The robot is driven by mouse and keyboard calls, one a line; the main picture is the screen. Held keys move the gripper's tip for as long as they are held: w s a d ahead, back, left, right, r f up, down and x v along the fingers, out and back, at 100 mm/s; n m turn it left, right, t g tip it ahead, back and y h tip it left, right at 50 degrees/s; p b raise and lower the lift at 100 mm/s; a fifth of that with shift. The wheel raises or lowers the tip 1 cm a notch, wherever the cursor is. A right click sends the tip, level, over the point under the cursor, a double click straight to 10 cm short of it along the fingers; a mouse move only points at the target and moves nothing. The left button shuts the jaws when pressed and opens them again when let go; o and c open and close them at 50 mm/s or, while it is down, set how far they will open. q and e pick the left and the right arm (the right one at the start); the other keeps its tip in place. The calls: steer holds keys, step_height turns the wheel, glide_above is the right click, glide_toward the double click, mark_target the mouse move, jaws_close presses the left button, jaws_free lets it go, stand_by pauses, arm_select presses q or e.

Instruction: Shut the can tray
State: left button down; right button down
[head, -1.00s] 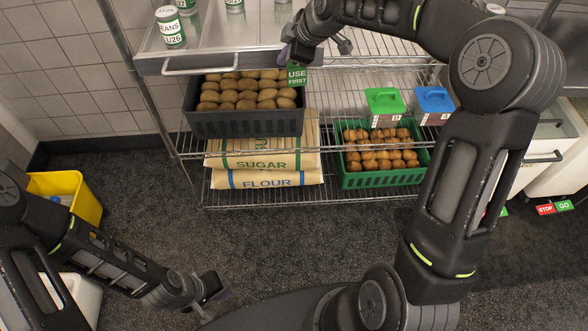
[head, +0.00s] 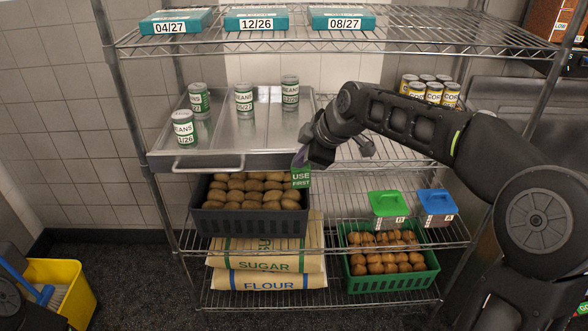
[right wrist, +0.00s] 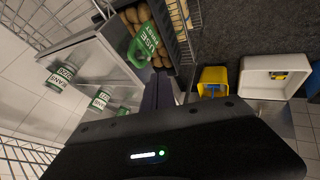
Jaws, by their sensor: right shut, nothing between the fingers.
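The can tray (head: 222,146) is a shallow metal tray with a front bar handle (head: 207,166), on the middle shelf of a wire rack. Its front sticks out over the crate below. Several green-and-white bean cans (head: 244,101) stand upright in it. My right gripper (head: 301,158) is shut and empty at the tray's front right corner; I cannot tell whether it touches. In the right wrist view its dark fingers (right wrist: 158,92) point toward the tray (right wrist: 88,58) and a green "USE FIRST" tag (right wrist: 143,43). My left gripper is out of view.
A dark crate of potatoes (head: 250,222) with the tag sits under the tray, above sugar and flour sacks (head: 265,264). A green crate (head: 392,283) and green- and blue-lidded boxes stand right. Yellow-labelled cans (head: 433,93) stand behind my right arm. Boxes line the top shelf.

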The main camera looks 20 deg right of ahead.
steer(key=shift+v, duration=1.65)
steer(key=s+a+f+m, duration=0.1)
steer(key=a+f+m, duration=0.25)
steer(key=f, duration=0.55)
steer(key=a+f+m, duration=0.2)
steer(key=f+m, duration=0.3)
steer(key=f, duration=0.3)
steer(key=s+a+f+m, duration=0.1)
steer(key=a+f+m, duration=0.25)
steer(key=f, duration=0.55)
steer(key=s+a+f+m+g, duration=0.1)
steer(key=s+a+f+g, duration=0.2)
steer(key=s+f, duration=0.7)
steer(key=s+a+f+m+g+y, duration=0.1)
steer(key=s+a+f+m+g, duration=0.1)
steer(key=s+a+f, duration=0.4)
steer(key=s+f+g, duration=0.1)
steer(key=s+f, duration=0.4)
steer(key=s, duration=0.8)
steer(key=shift+s+y, duration=0.2)
steer(key=shift+y, duration=0.1)
